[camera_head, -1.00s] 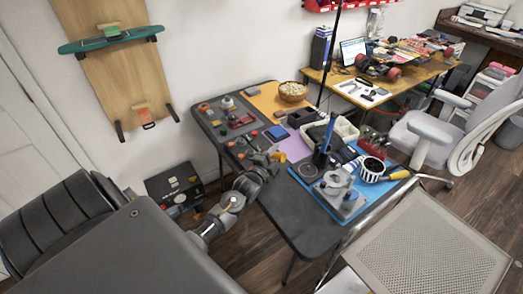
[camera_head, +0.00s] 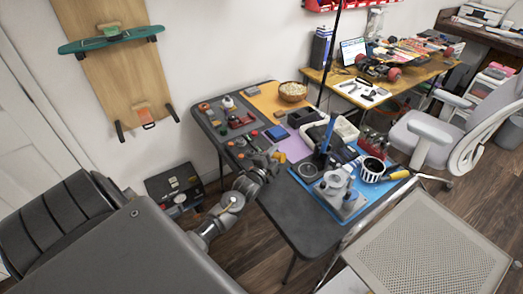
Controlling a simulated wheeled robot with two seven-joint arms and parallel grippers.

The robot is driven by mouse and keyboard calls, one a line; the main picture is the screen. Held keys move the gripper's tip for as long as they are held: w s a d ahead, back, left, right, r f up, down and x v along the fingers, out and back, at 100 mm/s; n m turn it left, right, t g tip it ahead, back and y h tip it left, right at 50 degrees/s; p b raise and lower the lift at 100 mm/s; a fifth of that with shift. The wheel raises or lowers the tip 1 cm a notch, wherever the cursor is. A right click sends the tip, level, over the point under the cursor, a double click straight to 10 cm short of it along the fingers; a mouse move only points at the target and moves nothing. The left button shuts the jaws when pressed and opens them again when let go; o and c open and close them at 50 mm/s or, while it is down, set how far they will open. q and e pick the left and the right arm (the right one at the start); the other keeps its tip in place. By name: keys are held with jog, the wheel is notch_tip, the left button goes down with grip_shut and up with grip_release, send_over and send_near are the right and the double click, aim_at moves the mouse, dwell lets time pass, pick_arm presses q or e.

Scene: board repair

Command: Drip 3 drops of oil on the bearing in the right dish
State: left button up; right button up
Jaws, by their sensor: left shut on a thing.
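My left gripper (camera_head: 269,163) reaches in from the lower left over the front edge of the dark table. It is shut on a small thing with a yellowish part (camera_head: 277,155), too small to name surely. A round grey dish (camera_head: 308,170) lies on the blue mat (camera_head: 318,203). A grey metal device with a round top (camera_head: 338,181) stands to its right on the mat. I cannot make out a bearing or a second dish. My left gripper is left of the mat, apart from the dish. My right gripper is not in view.
A striped mug (camera_head: 372,169) and a yellow-handled tool (camera_head: 396,175) are at the mat's right. A dark pole (camera_head: 332,90) rises behind the mat. Small parts and a white bottle (camera_head: 228,103) crowd the table's left. The table's front (camera_head: 295,220) is bare.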

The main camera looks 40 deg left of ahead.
pick_arm(q)
jog(key=f+m, duration=0.1)
jog(key=m+b, duration=0.1)
jog(key=m, duration=0.1)
jog(key=shift+d+f, duration=0.1)
jog(key=shift+f, duration=0.25)
jog(key=f+m, duration=0.1)
jog(key=m, duration=0.1)
jog(key=shift+m, duration=0.4)
jog(key=shift+r, duration=0.1)
notch_tip(320, 180, up, 4)
jog(key=m+p, duration=0.6)
jog(key=m, duration=0.4)
jog(key=m+p, duration=0.1)
jog(key=m, duration=0.1)
jog(key=shift+r+m+p, duration=0.3)
jog(key=shift+r+p, duration=0.05)
jog(key=shift+r, duration=0.05)
jog(key=shift+m, duration=0.6)
